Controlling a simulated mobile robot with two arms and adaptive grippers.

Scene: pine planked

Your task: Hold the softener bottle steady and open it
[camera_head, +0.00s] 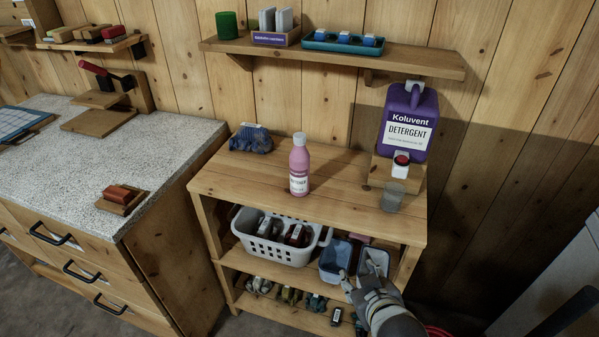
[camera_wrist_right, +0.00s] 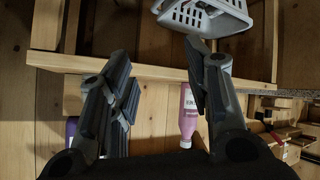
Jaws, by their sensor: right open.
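The pink softener bottle (camera_head: 299,170) with a grey-white cap stands upright on the wooden shelf's top board (camera_head: 245,179), near its middle. In the right wrist view the bottle (camera_wrist_right: 188,112) shows cap down, beyond the right finger, which hides part of its edge. My right gripper (camera_head: 358,271) is open and empty, in front of the shelf unit, lower and to the right of the bottle and apart from it. Its two spread fingers (camera_wrist_right: 157,62) also show in the wrist view. My left gripper is not in view.
A purple detergent jug (camera_head: 409,122) stands on a wooden stand at right, with a cup (camera_head: 393,196) below it. A blue cloth-like bundle (camera_head: 251,138) lies left of the bottle. A grey basket (camera_head: 274,248) and blue bins (camera_head: 336,258) fill the shelf below. Board space around the bottle is clear.

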